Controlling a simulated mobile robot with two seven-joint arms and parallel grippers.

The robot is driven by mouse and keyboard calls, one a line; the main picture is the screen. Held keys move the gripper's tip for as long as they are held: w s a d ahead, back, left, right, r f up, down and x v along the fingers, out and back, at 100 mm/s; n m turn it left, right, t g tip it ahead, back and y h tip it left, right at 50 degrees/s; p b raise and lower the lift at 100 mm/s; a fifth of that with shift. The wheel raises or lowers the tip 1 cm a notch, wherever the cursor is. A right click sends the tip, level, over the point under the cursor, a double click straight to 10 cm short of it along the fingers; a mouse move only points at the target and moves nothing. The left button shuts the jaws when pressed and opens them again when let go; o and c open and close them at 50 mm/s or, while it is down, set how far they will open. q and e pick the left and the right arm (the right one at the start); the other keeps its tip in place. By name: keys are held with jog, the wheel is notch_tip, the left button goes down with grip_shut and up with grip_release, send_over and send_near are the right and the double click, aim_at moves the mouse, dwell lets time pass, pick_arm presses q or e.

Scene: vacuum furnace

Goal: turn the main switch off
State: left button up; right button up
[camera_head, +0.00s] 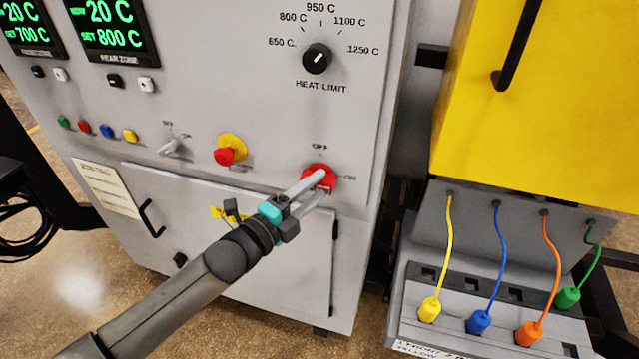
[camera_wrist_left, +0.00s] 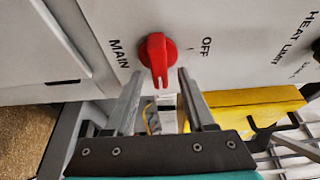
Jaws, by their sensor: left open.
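The main switch is a red rotary knob (camera_head: 317,177) low on the right of the grey furnace panel, with OFF printed above it and ON to its right. In the left wrist view the red knob (camera_wrist_left: 157,50) shows its raised handle pointing down, between my fingers, which matches the ON side. MAIN is printed left of it there and OFF right. My left gripper (camera_head: 322,184) reaches the knob from the lower left, fingers apart. In the left wrist view the left gripper's fingertips (camera_wrist_left: 160,75) lie either side of the handle; contact cannot be told. My right gripper is not visible.
A yellow-and-red button (camera_head: 230,150) and a small grey switch (camera_head: 174,145) sit left of the knob. The heat limit dial (camera_head: 317,58) is above. A yellow cabinet (camera_head: 540,110) and a box with coloured cables (camera_head: 480,275) stand to the right.

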pick_arm(q)
jog(key=shift+x, duration=0.9)
jog(key=shift+c, duration=0.3)
grip_shut()
